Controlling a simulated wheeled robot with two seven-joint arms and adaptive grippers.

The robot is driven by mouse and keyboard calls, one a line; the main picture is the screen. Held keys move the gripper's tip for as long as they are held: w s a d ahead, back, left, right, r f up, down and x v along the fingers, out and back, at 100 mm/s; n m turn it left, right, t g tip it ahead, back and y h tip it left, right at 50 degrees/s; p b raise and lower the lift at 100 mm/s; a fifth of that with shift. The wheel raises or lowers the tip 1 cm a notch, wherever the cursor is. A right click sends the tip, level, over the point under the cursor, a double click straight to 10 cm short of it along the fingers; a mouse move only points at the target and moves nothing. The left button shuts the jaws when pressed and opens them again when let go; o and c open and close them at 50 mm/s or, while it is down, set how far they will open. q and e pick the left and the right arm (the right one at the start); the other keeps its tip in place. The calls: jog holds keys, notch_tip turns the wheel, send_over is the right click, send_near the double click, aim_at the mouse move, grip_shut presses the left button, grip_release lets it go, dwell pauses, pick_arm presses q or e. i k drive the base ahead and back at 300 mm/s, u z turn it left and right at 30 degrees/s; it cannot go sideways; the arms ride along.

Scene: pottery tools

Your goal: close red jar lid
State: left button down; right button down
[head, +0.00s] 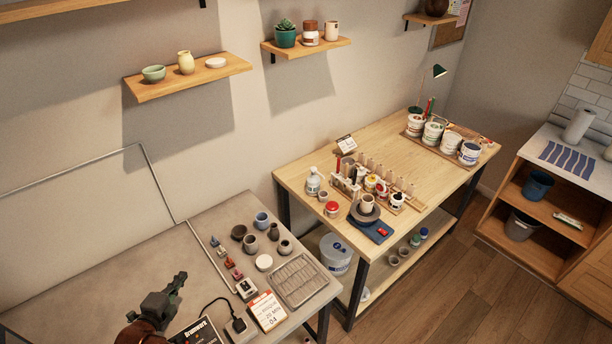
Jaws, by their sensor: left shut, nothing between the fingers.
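A small jar with a red top (332,209) stands near the left front corner of the wooden table. Another small jar with red on it (381,188) stands in a row of small jars in the middle of that table. At this size I cannot tell which jar is the task's one, or whether a lid is open. My left gripper (179,279) is shut and empty above the grey table at the lower left, well apart from both jars. My right gripper is not in view.
The grey table (110,265) holds small pots, a wire rack (299,280), cards and a black device. On the wooden table (400,145) are a clear bottle (313,181), a blue-based wheel (372,228) and several white tubs at the back right. A gap separates the tables.

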aim_at(380, 185)
jog(key=z, duration=0.65)
jog(key=i, duration=0.9)
jog(key=z, duration=0.9)
